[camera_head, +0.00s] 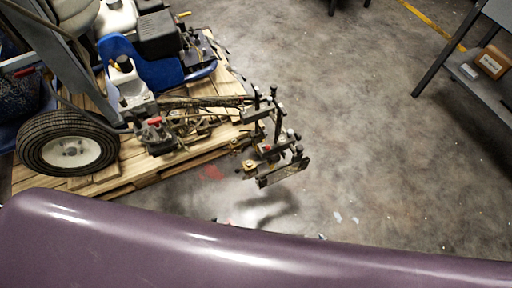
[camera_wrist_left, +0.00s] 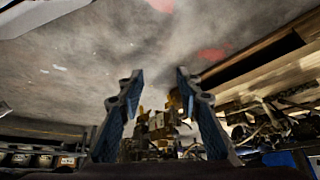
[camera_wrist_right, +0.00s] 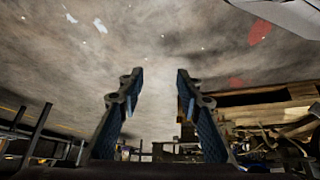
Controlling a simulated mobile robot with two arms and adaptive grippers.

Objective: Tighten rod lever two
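The line striper's rod assembly (camera_head: 272,150), with dark upright rods and clamps, sticks out past the pallet's right end in the head view. Which lever counts as rod lever two I cannot tell. My left gripper (camera_wrist_left: 158,76) is open and empty in the left wrist view. Brassy and dark clamp parts (camera_wrist_left: 155,126) show beyond and between its fingers, apart from them. My right gripper (camera_wrist_right: 159,74) is open and empty in the right wrist view. Floor shows between its fingertips, with the pallet side to the right. Neither gripper shows in the head view.
The striper's body, with a blue shroud (camera_head: 160,72) and a black wheel (camera_head: 68,143), stands on a wooden pallet (camera_head: 100,180). A grey shelf (camera_head: 482,90) with a brown box (camera_head: 491,62) stands at the right. Concrete floor (camera_head: 370,130) between is mostly clear. A purple surface fills the bottom.

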